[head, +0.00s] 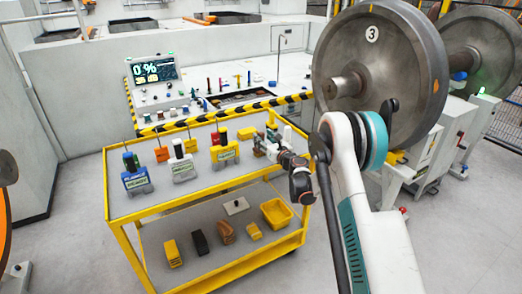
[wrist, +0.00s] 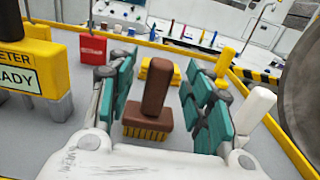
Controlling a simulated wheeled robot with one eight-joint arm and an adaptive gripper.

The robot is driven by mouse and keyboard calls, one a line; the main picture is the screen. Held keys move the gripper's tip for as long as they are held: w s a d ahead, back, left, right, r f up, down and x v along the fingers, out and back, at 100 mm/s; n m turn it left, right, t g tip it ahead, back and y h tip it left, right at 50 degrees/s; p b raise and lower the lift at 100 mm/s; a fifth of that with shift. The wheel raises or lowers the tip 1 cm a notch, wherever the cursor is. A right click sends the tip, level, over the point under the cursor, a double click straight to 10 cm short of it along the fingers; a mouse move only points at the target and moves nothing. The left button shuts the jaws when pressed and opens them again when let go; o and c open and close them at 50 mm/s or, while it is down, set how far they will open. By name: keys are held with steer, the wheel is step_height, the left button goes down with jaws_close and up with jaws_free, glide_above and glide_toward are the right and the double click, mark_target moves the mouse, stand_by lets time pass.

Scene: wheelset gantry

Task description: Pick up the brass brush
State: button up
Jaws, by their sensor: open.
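The brass brush (wrist: 156,88) has a brown upright handle, a brown block and yellow bristles. In the wrist view it stands upright on the grey top of the yellow-edged cart (head: 119,240), between the teal finger pads of my gripper (wrist: 160,75). The fingers are open, with a visible gap on both sides of the handle. In the head view my gripper (head: 268,146) is over the right end of the cart's top shelf. There the fingers and wrist mostly hide the brush.
A yellow meter (wrist: 30,68) stands left of my gripper. A red block (wrist: 93,48) and a yellow block (wrist: 161,71) are behind, and a white post (wrist: 253,108) is close on the right. A large steel wheel (head: 385,70) stands right of the cart. The lower shelf holds a yellow bin (head: 276,214).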

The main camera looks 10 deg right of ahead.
steer(key=shift+x, duration=1.35)
jaws_close()
steer(key=shift+r, duration=0.15)
step_height(320, 180, up, 20)
steer(key=p, duration=0.5)
